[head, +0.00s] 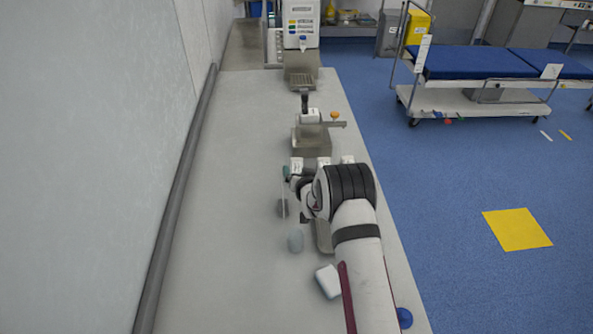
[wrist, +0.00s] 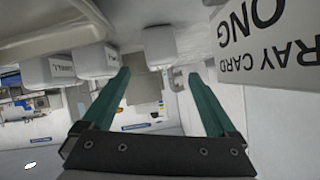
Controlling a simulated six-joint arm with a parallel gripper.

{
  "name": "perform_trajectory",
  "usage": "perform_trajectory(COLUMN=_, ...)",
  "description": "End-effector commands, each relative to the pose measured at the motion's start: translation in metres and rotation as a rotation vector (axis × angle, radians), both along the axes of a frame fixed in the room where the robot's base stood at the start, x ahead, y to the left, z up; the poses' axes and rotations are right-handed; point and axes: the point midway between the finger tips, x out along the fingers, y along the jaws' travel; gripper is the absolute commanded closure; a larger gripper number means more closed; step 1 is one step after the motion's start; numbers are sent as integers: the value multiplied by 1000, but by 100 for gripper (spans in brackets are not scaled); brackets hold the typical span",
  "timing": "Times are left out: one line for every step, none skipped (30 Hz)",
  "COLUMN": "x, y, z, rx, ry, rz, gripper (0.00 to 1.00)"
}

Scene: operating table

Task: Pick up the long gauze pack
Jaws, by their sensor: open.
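A white pack with black lettering reading "ONG" and "RAY CARD" (wrist: 262,42) fills the upper right of the wrist view, upside down and cut off by the edge. It appears to be the long gauze pack. My gripper (wrist: 159,73) has two green fingers spread wide with nothing between them; the pack lies to the right of the right finger, apart from it in the picture. In the head view, my wrist hides most of the gripper; a bit of green (head: 287,172) shows at its left. Small white packs show behind the wrist there; I cannot tell which is the long one.
In the wrist view, white packs (wrist: 97,60) and (wrist: 160,46) stand beyond the fingers. In the head view, a white block (head: 327,281) and a grey rounded item (head: 295,241) lie on the table (head: 240,240). A metal stand (head: 312,140) is farther back. The table's left side is clear.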

Motion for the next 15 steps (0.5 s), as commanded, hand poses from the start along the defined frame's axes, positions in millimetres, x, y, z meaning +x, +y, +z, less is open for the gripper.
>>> perform_trajectory(x=8, y=1, z=-4, rx=-1, ry=-2, rz=1, gripper=7)
perform_trajectory(x=13, y=1, z=-7, rx=0, ry=-1, rz=1, gripper=7)
perform_trajectory(x=20, y=2, z=-11, rx=0, ry=-1, rz=1, gripper=7)
perform_trajectory(x=26, y=2, z=-14, rx=0, ry=-1, rz=1, gripper=7)
perform_trajectory(x=31, y=3, z=-16, rx=0, ry=-2, rz=0, gripper=7)
perform_trajectory(x=36, y=3, z=-19, rx=0, ry=0, rz=1, gripper=7)
perform_trajectory(x=39, y=3, z=-20, rx=0, ry=-1, rz=1, gripper=7)
perform_trajectory(x=41, y=4, z=-21, rx=0, ry=0, rz=1, gripper=7)
perform_trajectory(x=43, y=4, z=-22, rx=0, ry=0, rz=1, gripper=7)
perform_trajectory(x=44, y=4, z=-22, rx=0, ry=0, rz=1, gripper=7)
perform_trajectory(x=44, y=4, z=-22, rx=0, ry=-1, rz=1, gripper=7)
perform_trajectory(x=44, y=4, z=-22, rx=0, ry=-1, rz=1, gripper=7)
perform_trajectory(x=44, y=4, z=-22, rx=0, ry=-1, rz=1, gripper=7)
perform_trajectory(x=44, y=4, z=-22, rx=0, ry=-1, rz=1, gripper=7)
perform_trajectory(x=44, y=4, z=-22, rx=0, ry=0, rz=1, gripper=7)
